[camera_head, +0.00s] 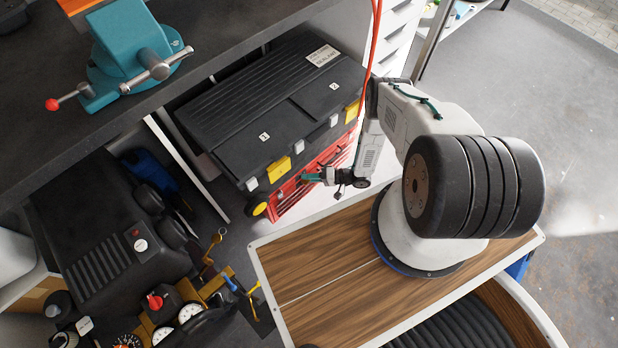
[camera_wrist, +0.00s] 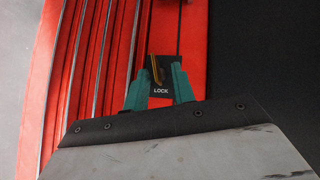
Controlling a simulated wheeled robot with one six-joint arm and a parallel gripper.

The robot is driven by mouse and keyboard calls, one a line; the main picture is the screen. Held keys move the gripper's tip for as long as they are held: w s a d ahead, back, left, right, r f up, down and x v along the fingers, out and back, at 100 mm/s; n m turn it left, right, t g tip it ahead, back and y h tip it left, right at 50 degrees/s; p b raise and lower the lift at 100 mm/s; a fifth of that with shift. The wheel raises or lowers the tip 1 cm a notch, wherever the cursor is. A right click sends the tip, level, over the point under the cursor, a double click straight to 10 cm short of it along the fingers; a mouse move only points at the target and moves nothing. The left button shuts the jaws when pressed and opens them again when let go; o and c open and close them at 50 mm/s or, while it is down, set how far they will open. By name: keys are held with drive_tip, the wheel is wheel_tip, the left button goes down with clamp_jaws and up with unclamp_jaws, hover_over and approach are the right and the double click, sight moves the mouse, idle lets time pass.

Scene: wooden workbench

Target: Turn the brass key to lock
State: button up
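My gripper (camera_head: 312,177) is at the front of a red tool chest (camera_head: 318,182) in the head view. In the wrist view its two teal fingers (camera_wrist: 158,80) stand apart, with a gap between them, so it is open. Between and beyond the fingers is a small black plate (camera_wrist: 161,91) with the word LOCK on the red front. A thin curved brass-yellow shape (camera_wrist: 153,68) shows on the plate by the left fingertip; I cannot tell whether it is a marking or part of the key. No key is clearly visible.
A black toolbox (camera_head: 270,105) with yellow latches sits on top of the red chest. A workbench (camera_head: 225,35) with a teal vise (camera_head: 130,50) is at upper left. White drawers (camera_head: 398,35) stand behind my arm. A red cable (camera_head: 370,50) hangs beside it.

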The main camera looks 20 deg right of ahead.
drive_tip(key=v, duration=0.7)
drive_tip(key=shift+d, duration=0.25)
